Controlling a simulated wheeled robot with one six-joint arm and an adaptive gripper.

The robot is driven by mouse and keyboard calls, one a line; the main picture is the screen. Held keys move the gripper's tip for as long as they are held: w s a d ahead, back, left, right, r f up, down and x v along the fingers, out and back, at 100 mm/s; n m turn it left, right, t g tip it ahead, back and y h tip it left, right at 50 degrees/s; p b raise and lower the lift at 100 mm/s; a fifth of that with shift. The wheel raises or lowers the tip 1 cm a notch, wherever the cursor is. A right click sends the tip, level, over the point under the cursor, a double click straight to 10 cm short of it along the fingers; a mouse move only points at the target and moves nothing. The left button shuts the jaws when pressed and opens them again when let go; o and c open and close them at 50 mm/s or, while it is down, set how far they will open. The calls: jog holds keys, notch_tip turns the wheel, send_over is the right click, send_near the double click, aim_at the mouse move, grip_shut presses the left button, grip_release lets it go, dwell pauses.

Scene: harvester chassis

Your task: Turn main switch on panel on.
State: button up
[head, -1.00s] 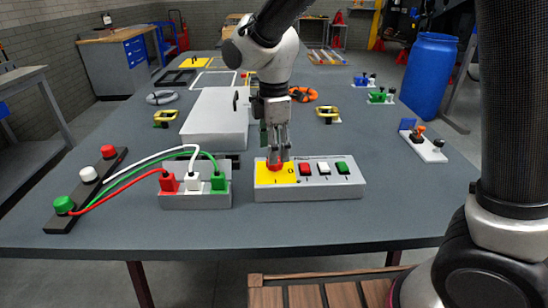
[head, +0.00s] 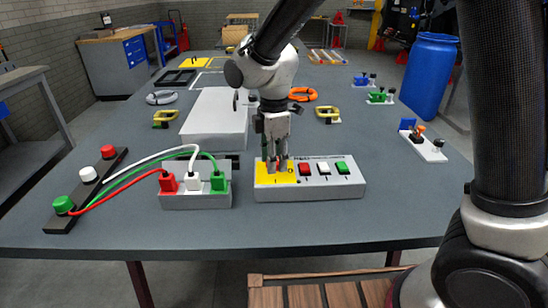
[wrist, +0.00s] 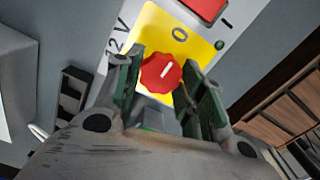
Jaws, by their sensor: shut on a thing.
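The main switch is a round red knob (wrist: 161,73) with a white line on a yellow plate (head: 290,180), at the left end of a grey panel (head: 335,186). In the wrist view, an "O" is printed on the yellow plate (wrist: 150,28) beyond the knob, and the white line slants up and right, roughly toward it. My gripper (head: 276,164) points down over the plate, shut on the knob. Its green-padded fingers stand on either side of the knob in the wrist view. In the head view, the fingers mostly hide the knob.
Red (head: 307,168), white (head: 323,168) and green (head: 342,167) switches sit right of the knob on the panel. A socket box (head: 196,200) with red, white and green plugs and cables stands close left. A pale flat box (head: 214,118) lies behind.

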jog(key=m, duration=0.4)
jog(key=shift+m, duration=0.4)
jog(key=m, duration=0.4)
jog(key=shift+w, duration=0.1)
jog(key=m, duration=0.5)
jog(key=shift+m, duration=2.1)
jog(key=o, duration=1)
jog(key=shift+r, duration=0.1)
